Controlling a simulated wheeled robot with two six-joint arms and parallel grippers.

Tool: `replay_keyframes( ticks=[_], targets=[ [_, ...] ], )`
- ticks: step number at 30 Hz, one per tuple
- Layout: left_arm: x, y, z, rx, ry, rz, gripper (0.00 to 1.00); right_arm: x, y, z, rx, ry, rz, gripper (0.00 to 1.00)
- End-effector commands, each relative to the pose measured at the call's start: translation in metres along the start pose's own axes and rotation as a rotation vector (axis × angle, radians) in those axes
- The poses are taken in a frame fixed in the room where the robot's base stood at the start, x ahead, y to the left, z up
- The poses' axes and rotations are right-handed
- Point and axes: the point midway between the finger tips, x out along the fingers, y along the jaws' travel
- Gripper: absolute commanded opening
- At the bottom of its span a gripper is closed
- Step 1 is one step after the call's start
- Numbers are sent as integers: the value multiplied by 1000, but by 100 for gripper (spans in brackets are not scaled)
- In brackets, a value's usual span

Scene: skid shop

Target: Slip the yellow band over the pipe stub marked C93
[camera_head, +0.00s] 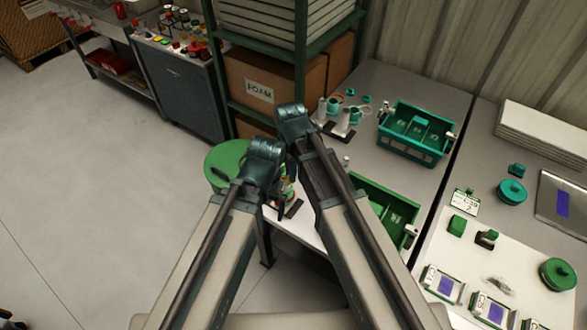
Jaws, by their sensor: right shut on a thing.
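My right gripper (286,192) is low between my two forearms, over the near-left corner of the bench. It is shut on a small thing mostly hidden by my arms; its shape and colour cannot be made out. My left arm ends beside it, over the green round top, and its fingers are hidden. I cannot pick out the yellow band for certain. Pale upright pieces that may be pipe stubs (322,108) stand at the back of the bench, by an orange ring and teal cups. No C93 mark can be read.
A teal crate (408,154) stands behind a green crate (414,226), both right of my arms. A green round top (224,160) is at the left. Shelves with a FOAM box (262,95) rise behind. A right-hand bench holds several green parts and labelled cards.

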Motion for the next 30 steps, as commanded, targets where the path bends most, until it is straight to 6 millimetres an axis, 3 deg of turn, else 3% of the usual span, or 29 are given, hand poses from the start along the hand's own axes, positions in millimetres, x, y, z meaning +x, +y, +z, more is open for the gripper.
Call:
replay_keyframes(
  ticks=[8, 21, 30],
  targets=[
    [11, 1, -1, 0, 0, 0, 100, 12, 0, 0, 0, 0, 0, 0],
    [47, 4, -3, 0, 0, 0, 100, 48, 0, 0, 0, 0, 0, 0],
    [52, 5, -3, 0, 0, 0, 100, 52, 0, 0, 0, 0, 0, 0]
  ],
)
